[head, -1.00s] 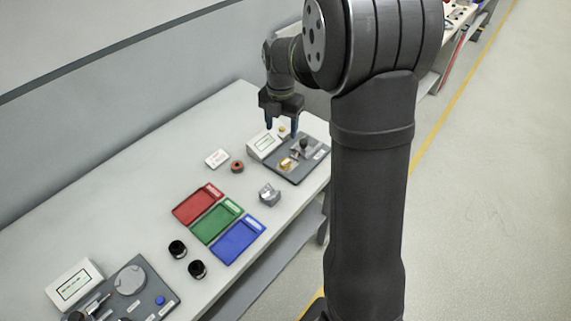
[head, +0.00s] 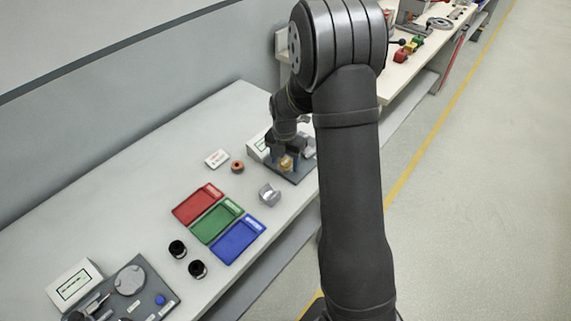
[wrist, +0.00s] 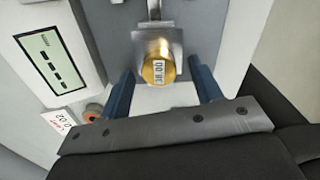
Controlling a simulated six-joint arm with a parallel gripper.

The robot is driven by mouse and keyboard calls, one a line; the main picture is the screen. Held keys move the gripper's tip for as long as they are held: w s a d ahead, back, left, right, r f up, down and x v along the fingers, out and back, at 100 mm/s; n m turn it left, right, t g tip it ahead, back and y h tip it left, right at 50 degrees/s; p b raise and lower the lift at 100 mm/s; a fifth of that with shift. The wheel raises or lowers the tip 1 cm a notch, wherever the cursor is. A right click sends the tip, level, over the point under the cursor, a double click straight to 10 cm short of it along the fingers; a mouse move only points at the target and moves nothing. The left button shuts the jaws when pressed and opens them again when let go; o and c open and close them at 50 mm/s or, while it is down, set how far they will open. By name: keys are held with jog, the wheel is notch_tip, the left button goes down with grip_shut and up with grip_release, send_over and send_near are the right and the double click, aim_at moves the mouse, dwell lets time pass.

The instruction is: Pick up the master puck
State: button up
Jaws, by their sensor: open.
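The master puck looks to be the gold cylinder (wrist: 158,71) with a "38.00" label, on the grey gauge base in the wrist view. It also shows small in the head view (head: 286,163). My gripper (wrist: 163,88) is open, with its two blue fingers to the left and right of the puck and gaps on both sides. In the head view my gripper (head: 284,160) is low over the gauge base (head: 290,177), around the puck. My wrist hides part of the base there.
A display box (wrist: 58,60) stands left of the puck in the wrist view. A reddish ring (head: 237,166), a white card (head: 217,158) and a silver block (head: 269,195) lie nearby. Red (head: 191,205), green (head: 206,230) and blue (head: 229,247) trays lie nearer the front.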

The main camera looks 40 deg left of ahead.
jog(key=shift+f, duration=0.1)
jog(key=shift+c, duration=0.2)
jog(key=c, duration=1.1)
jog(key=shift+c, duration=0.2)
